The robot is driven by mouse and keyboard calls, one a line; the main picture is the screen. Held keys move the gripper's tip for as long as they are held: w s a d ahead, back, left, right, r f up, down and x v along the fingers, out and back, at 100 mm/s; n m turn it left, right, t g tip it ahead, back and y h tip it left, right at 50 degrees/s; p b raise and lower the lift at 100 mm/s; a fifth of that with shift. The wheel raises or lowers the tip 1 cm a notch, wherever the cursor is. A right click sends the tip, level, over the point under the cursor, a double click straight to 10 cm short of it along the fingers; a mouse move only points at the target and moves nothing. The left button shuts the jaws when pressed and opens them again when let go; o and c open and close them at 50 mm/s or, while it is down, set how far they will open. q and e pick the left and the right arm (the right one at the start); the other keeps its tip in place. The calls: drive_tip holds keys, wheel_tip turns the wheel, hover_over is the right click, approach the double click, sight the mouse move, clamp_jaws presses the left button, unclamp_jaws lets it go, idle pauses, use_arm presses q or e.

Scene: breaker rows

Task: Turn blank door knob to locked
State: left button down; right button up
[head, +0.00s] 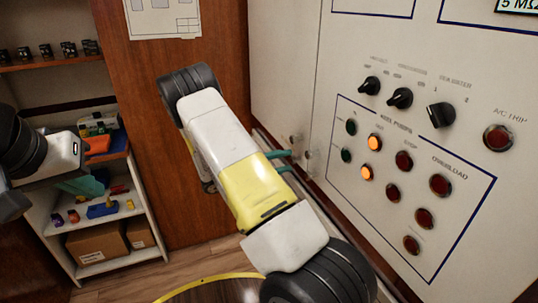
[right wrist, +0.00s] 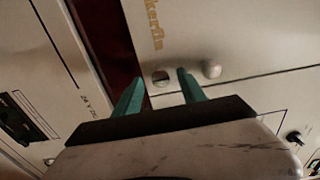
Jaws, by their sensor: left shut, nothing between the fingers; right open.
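In the head view a small pale round knob (head: 295,139) sits on the plain cabinet door (head: 284,65), near the seam with the control-panel door. My right gripper (head: 281,160) has its teal fingers close to it. In the right wrist view my right gripper (right wrist: 160,92) is open, and a silver knob (right wrist: 161,78) shows between its fingertips. A second round knob (right wrist: 211,69) lies just right of the right finger. I cannot tell whether the fingers touch a knob, nor read its setting. My left gripper (head: 84,185) is shut and empty in front of the shelves.
The control-panel door (head: 400,200) carries black rotary switches (head: 400,97) and several red and lit orange buttons. A wooden panel (head: 175,140) stands left of the cabinet. Shelves (head: 110,220) with tools and cardboard boxes are at the left.

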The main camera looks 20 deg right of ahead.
drive_tip(key=a, duration=0.6)
drive_tip(key=shift+s+a, duration=0.15)
drive_tip(key=shift+a, duration=0.2)
drive_tip(key=s+a+r+m+g+y, duration=0.1)
drive_tip(key=s+r+m+y, duration=0.3)
drive_tip(key=s+m+y, duration=0.4)
drive_tip(key=s+r+m+g+y, duration=0.2)
drive_tip(key=s+r+m+y, duration=0.3)
drive_tip(key=m, duration=0.5)
drive_tip(key=s+a+r+m+t+y, duration=0.7)
drive_tip(key=s+a+r+m, duration=0.3)
drive_tip(key=m, duration=0.8)
wheel_tip(320, 180, up, 2)
drive_tip(key=shift+s+a+r+t, duration=0.1)
drive_tip(key=shift+s+a+t, duration=0.15)
drive_tip(key=shift+s+t, duration=0.5)
